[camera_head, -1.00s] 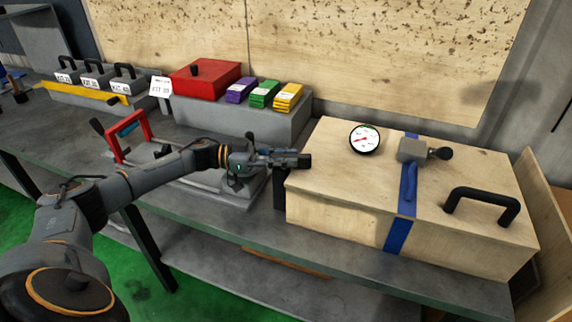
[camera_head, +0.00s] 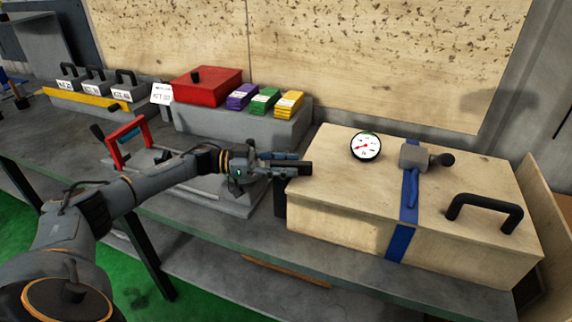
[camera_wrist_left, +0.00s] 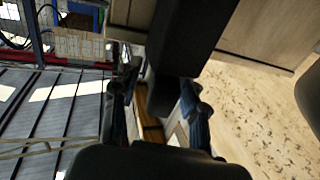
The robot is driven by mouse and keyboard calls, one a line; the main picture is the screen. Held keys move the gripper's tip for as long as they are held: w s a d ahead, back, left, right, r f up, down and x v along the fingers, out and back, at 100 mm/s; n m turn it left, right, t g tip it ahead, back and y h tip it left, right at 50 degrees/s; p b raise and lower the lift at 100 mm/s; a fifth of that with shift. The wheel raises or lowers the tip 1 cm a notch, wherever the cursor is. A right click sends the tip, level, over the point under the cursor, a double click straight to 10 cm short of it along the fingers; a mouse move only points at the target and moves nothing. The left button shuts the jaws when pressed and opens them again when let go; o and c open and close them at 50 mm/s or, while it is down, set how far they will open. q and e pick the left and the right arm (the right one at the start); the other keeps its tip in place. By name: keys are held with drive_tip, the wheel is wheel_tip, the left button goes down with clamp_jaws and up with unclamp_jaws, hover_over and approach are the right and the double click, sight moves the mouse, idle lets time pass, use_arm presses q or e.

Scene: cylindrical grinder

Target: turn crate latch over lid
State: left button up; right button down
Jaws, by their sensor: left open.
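The wooden crate (camera_head: 340,236) stands at the right of the bench with its flat wooden lid (camera_head: 340,180) on. A dark upright piece, seemingly the latch (camera_head: 280,198), shows at the crate's left end below the lid's edge. My left gripper (camera_head: 308,164) is at the lid's left edge, just above this piece, its fingers pointing right. In the left wrist view, the fingers (camera_wrist_left: 155,105) are apart, with a dark block (camera_wrist_left: 188,42) reaching between them. I cannot tell whether they touch it. My right gripper is not in view.
On the lid are a round gauge (camera_head: 366,146), a blue strap (camera_head: 408,196) with a grey buckle and a black handle (camera_head: 484,210). A red box (camera_head: 208,90) and coloured packs stand behind my arm. A red-framed fixture (camera_head: 118,146) is at left.

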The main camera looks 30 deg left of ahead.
use_arm(q)
drive_tip(key=shift+a, duration=0.1)
drive_tip(key=v, duration=1.2)
